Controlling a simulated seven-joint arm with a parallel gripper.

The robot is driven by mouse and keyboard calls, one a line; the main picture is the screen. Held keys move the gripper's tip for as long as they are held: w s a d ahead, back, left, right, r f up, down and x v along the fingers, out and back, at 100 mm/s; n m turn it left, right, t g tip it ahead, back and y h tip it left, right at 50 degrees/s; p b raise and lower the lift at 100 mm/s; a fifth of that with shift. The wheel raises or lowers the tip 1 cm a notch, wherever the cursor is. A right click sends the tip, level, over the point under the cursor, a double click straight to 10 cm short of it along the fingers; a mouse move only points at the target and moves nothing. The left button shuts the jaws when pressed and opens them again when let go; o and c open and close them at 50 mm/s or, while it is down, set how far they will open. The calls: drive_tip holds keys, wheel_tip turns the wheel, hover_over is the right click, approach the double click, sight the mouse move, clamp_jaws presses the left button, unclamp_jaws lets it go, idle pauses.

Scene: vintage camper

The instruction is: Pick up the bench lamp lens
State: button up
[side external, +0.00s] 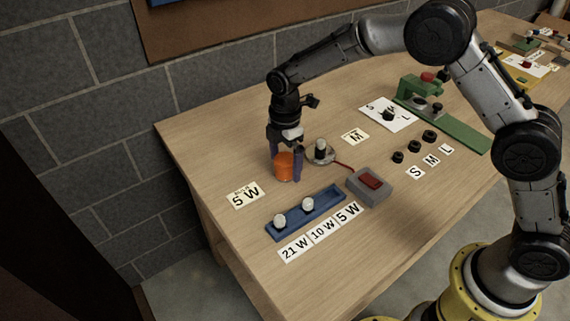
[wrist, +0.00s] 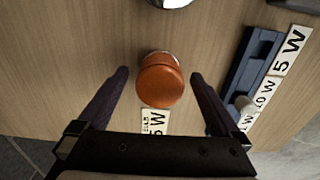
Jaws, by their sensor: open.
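The bench lamp lens is an orange, cup-like piece (side external: 284,167) standing on the wooden table in the side view. In the wrist view the orange lens (wrist: 160,82) sits between and slightly beyond my two fingers, with a pale rim at its far edge. My gripper (side external: 285,172) points down over the lens, one finger on each side of it. In the wrist view my gripper (wrist: 160,85) is open, with a gap between each finger and the lens. I cannot tell the exact finger height from the side view.
Beside the lens stands a round lamp base (side external: 320,152) with a bulb, wired to a grey box with a red switch (side external: 371,181). A blue tray (side external: 333,200) holds two white bulbs in front. A "5 W" card (side external: 245,195) lies to the left. Black rings and a green fixture (side external: 450,129) lie right.

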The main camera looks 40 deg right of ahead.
drive_tip(key=c, duration=1.4)
drive_tip(key=shift+r, duration=0.15)
